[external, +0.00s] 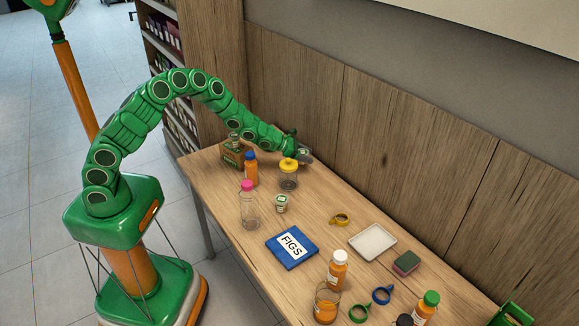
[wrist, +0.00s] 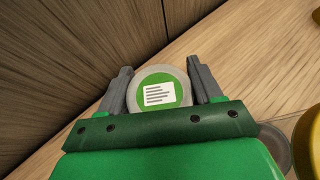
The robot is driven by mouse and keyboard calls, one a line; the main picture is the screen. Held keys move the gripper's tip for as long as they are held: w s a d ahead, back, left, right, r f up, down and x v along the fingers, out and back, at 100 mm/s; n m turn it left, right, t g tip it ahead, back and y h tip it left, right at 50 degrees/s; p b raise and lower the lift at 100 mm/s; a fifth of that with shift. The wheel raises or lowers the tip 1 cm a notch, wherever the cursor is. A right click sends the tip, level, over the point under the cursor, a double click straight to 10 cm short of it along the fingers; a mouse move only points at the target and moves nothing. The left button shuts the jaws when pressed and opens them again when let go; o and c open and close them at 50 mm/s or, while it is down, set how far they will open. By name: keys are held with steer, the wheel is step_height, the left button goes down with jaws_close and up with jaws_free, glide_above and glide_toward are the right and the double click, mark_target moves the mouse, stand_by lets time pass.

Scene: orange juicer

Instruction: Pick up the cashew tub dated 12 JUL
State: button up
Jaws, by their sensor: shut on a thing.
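My gripper (external: 304,155) is at the far end of the table, by the wooden wall panel and behind the jar with the yellow lid. In the wrist view my gripper (wrist: 160,88) is shut on a round tub (wrist: 160,90), with a grey finger on each side. The tub has a pale rim and a green top with a white text patch. The text is too small to read, so I cannot tell its date. A second small tub (external: 281,204), with a green and white top, stands mid-table, apart from my gripper.
A yellow-lidded jar (external: 289,175) stands close to my gripper.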

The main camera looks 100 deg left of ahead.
steer(key=s+d+r, duration=0.2)
steer(key=s+r, duration=0.1)
steer(key=r, duration=0.2)
steer(key=shift+s+d+r, duration=0.35)
steer(key=shift+s, duration=0.05)
steer(key=shift+s+d+r, duration=0.2)
steer(key=shift+s+d, duration=0.05)
steer(key=shift+s, duration=0.3)
steer(key=shift+s+d+r, duration=0.55)
steer(key=shift+s+d, duration=0.2)
steer(key=shift+s, duration=0.3)
steer(key=shift+s+d+r, duration=0.55)
steer(key=shift+s+d, duration=0.15)
steer(key=shift+s, duration=0.4)
steer(key=shift+s+d+r, duration=0.55)
steer(key=shift+s+d, duration=0.2)
steer(key=shift+s, duration=0.3)
